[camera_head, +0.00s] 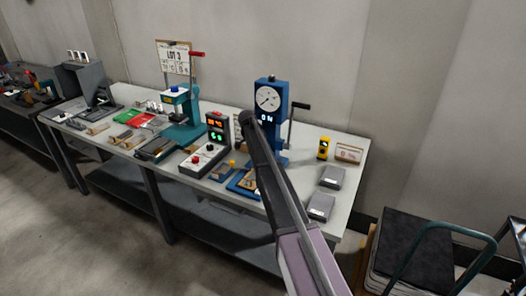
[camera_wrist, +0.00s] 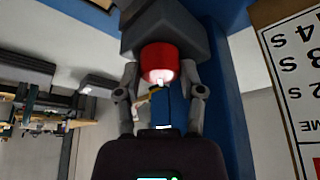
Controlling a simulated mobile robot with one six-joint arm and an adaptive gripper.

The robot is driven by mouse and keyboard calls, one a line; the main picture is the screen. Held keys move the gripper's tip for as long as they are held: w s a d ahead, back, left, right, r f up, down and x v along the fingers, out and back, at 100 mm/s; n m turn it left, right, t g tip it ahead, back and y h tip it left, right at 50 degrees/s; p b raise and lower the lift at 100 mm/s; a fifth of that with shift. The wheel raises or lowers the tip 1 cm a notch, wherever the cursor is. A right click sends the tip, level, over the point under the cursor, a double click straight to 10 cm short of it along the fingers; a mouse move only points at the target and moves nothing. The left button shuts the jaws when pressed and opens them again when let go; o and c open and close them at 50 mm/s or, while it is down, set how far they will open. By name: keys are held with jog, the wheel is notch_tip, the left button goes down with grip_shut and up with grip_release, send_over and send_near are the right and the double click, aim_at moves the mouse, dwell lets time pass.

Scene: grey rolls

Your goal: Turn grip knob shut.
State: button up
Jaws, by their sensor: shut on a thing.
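The blue test stand (camera_head: 271,88) has a round white dial and a small lit readout that seems to show 0 N. It stands toward the right of the bench. In the wrist view a red knob (camera_wrist: 159,62) sits against a dark grey block (camera_wrist: 172,25). My gripper (camera_wrist: 162,84) has one finger on each side of the red knob and is shut on it. The blue column (camera_wrist: 225,100) of the stand rises just right of the fingers. In the head view my arm covers the lower stand, so the knob and the fingers are hidden there.
The bench (camera_head: 352,160) also holds a control box (camera_head: 205,158) with lit displays, a teal press (camera_head: 187,130), a yellow device (camera_head: 323,147) and two grey blocks (camera_head: 332,176). A crank handle (camera_head: 299,106) sticks out right of the stand. A cart handle (camera_head: 440,232) is at front right.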

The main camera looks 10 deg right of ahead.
jog(key=shift+m, duration=0.3)
jog(key=o, duration=1.2)
jog(key=shift+c, duration=0.2)
